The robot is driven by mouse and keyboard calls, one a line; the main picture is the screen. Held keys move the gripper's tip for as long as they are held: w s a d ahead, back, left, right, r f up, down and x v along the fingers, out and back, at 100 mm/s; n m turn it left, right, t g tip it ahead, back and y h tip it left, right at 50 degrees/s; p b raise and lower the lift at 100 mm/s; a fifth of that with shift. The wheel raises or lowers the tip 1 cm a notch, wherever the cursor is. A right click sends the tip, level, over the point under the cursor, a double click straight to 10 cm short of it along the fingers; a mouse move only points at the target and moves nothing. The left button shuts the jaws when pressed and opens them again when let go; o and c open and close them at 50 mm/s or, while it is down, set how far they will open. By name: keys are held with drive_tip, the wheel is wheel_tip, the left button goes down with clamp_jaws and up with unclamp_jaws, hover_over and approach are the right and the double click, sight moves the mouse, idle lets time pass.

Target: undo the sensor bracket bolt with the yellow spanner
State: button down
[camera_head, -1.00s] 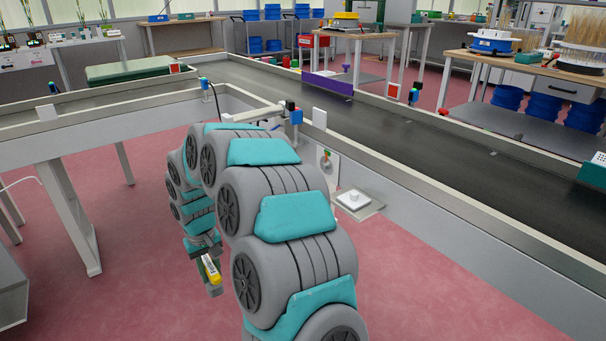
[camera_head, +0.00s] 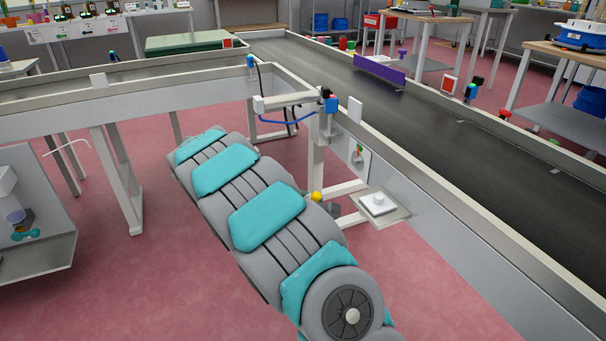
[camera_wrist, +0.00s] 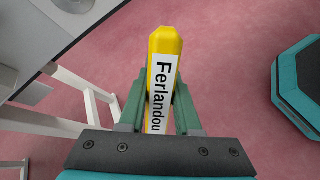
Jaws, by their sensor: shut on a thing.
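A pale sensor bracket (camera_head: 288,100) with a blue, red and black sensor head (camera_head: 327,100) sits at the conveyor corner. I cannot make out its bolt.
The dark conveyor belt (camera_head: 440,130) runs along the right behind a metal side wall. A small shelf with a white box (camera_head: 378,204) juts from that wall. A grey cabinet (camera_head: 40,215) stands at the left.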

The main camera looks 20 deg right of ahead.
drive_tip(key=r+n+t+h, duration=0.1)
drive_tip(key=r+h, duration=0.1)
drive_tip(key=w+r+n+t+h, duration=0.1)
drive_tip(key=r+h, duration=0.1)
drive_tip(key=r, duration=0.1)
drive_tip(key=w+a+r+n+t+h, duration=0.1)
drive_tip(key=r+h, duration=0.1)
drive_tip(key=r, duration=0.1)
drive_tip(key=shift+w+a+t, duration=0.1)
drive_tip(key=shift+w+t, duration=0.15)
drive_tip(key=shift+t, duration=0.05)
drive_tip(key=shift+a+r, duration=0.15)
drive_tip(key=shift+r, duration=0.05)
drive_tip(key=shift+p, duration=0.4)
drive_tip(key=shift+w+d, duration=0.15)
drive_tip(key=shift+d, duration=2.75)
drive_tip(key=shift+d, duration=0.5)
drive_tip(key=shift+d, duration=0.35)
drive_tip(key=shift+d, duration=0.35)
drive_tip(key=shift+n+p, duration=0.6)
drive_tip(key=shift+p, duration=0.7)
drive_tip(key=shift+n, duration=0.6)
